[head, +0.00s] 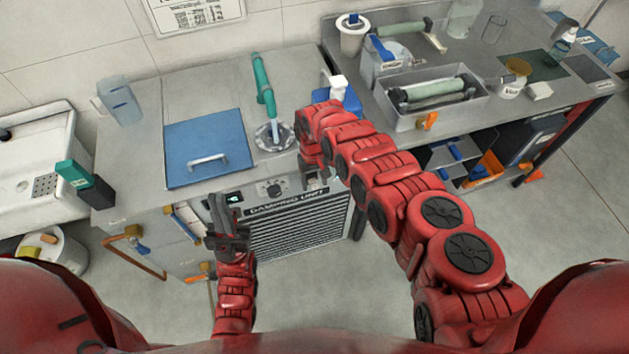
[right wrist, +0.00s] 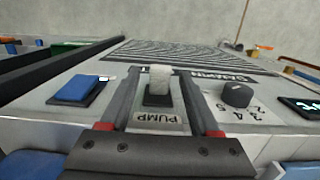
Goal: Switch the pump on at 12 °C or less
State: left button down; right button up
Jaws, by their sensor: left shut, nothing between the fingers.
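The damping unit (head: 300,235) stands at the front with a louvred grille. Its temperature display (head: 234,197) is lit green but too small to read; in the right wrist view the display (right wrist: 302,107) is cut off by the edge. The pale pump switch (right wrist: 159,84) stands above its "PUMP" label in the right wrist view. My right gripper (right wrist: 157,75) is open, with one finger on each side of the switch; contact cannot be told. In the head view it (head: 315,182) is at the unit's front. My left gripper (head: 228,208) is shut and empty, close to the display.
A black knob (right wrist: 237,94) with numbers sits between the switch and display. A blue rocker (right wrist: 78,90) sits on the switch's other side. The floor in front is clear.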

aim_at(313, 181)
notch_tip(313, 181, up, 17)
jog(key=w+b, duration=0.1)
jog(key=shift+w+a+r+b, duration=0.15)
jog(key=shift+a+b, duration=0.1)
jog(key=shift+b, duration=0.15)
dwell(0.4)
dwell(0.4)
